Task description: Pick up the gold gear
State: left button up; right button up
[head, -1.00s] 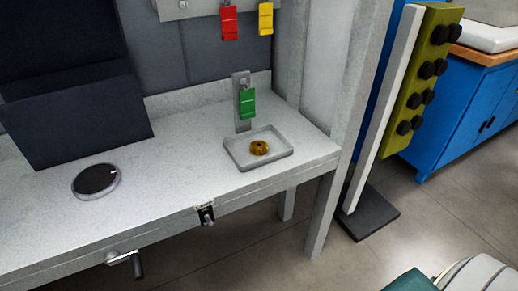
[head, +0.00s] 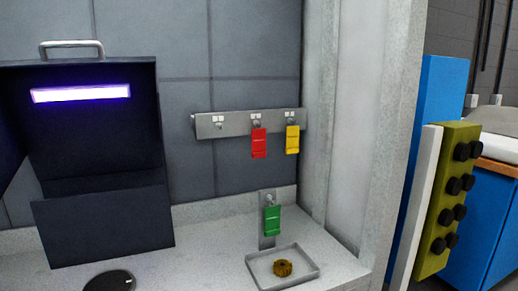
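The gold gear (head: 283,268) lies flat in a shallow grey tray (head: 310,275) on the pale worktop, near the bottom of the head view. A small upright post with a green tag (head: 272,221) stands just behind the tray. Neither of my grippers shows in the head view.
A dark box with a lit purple strip (head: 81,93) stands at the left of the worktop. A black disc (head: 110,281) lies in front of it. Red (head: 259,143) and yellow (head: 292,139) tags hang on a wall rail. A pale post (head: 375,130) rises right of the worktop.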

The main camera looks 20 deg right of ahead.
aim_at(282, 268)
jog(key=i+l, duration=0.25)
jog(key=l, duration=0.2)
jog(key=i+l, duration=0.25)
jog(key=l, duration=0.2)
jog(key=i+l, duration=0.25)
jog(key=l, duration=0.15)
jog(key=i+l, duration=0.25)
jog(key=l, duration=0.2)
